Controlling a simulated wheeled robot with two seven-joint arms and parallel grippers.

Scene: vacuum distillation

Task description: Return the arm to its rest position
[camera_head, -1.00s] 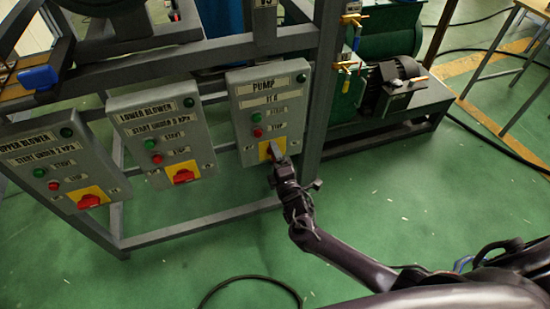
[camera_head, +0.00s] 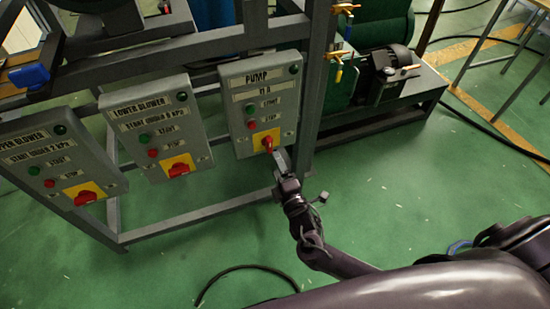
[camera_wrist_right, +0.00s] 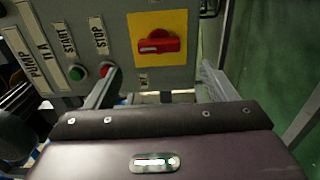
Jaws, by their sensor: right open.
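My right gripper (camera_head: 282,161) is just below and in front of the pump control box (camera_head: 258,100) in the head view. In the right wrist view its two fingers (camera_wrist_right: 160,88) stand wide apart with nothing between them. The pump box's red rotary switch (camera_wrist_right: 158,42) on its yellow plate shows beyond the fingers, apart from them. That red switch also shows in the head view (camera_head: 268,143), just above the fingertips. My right arm reaches in from the lower right. My left gripper is not in view.
The lower blower box (camera_head: 160,128) and the upper blower box (camera_head: 58,160) hang on the grey metal frame (camera_head: 318,75) to the left. A motor (camera_head: 388,70) stands at the back right. A black cable (camera_head: 245,268) lies on the green floor.

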